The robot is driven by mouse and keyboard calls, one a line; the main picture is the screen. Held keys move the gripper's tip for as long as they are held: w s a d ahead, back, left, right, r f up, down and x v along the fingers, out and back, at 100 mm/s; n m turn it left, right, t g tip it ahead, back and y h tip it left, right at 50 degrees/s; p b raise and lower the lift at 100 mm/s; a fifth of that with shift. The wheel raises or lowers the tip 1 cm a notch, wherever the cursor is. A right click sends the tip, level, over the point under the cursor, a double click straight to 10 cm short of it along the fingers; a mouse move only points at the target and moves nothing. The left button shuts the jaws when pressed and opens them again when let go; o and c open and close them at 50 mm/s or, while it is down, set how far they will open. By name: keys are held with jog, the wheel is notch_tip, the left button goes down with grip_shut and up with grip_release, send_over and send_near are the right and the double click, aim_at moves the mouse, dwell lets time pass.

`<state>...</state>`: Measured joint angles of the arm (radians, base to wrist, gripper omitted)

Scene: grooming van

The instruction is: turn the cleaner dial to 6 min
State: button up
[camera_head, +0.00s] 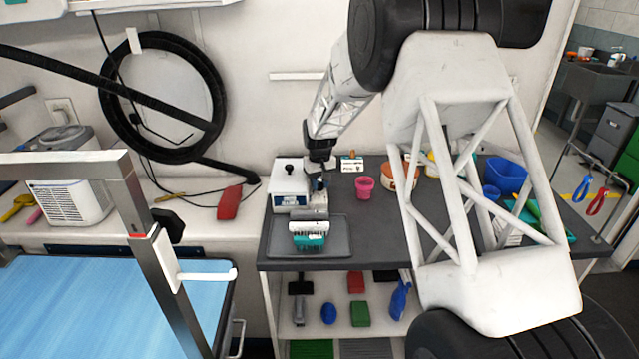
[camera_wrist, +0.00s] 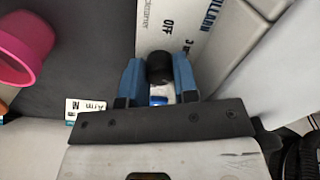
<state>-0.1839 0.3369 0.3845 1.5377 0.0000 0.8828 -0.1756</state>
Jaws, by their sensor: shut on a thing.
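The cleaner (camera_head: 290,197) is a white box with blue lettering at the left end of the dark worktop, a small black knob on its top. In the wrist view its white face (camera_wrist: 163,28) shows the printed words "OFF" and a partly cut-off "3 m". A round black dial (camera_wrist: 160,68) stands on that face. My gripper (camera_wrist: 159,78) has its two blue fingers on either side of the dial, shut on it. In the head view my gripper (camera_head: 319,184) is at the cleaner's right side, hiding the dial. I cannot read the dial's pointer, and no 6 min mark is readable.
A grey tray (camera_head: 340,250) holding a teal-and-white item (camera_head: 309,236) lies in front of the cleaner. A pink cup (camera_head: 364,187) and a small label card (camera_wrist: 86,108) are close by. Blue containers (camera_head: 507,174) stand farther right. My arm hides part of the worktop.

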jog(key=shift+m, duration=0.6)
jog(key=o, duration=0.9)
jog(key=shift+n, duration=0.5)
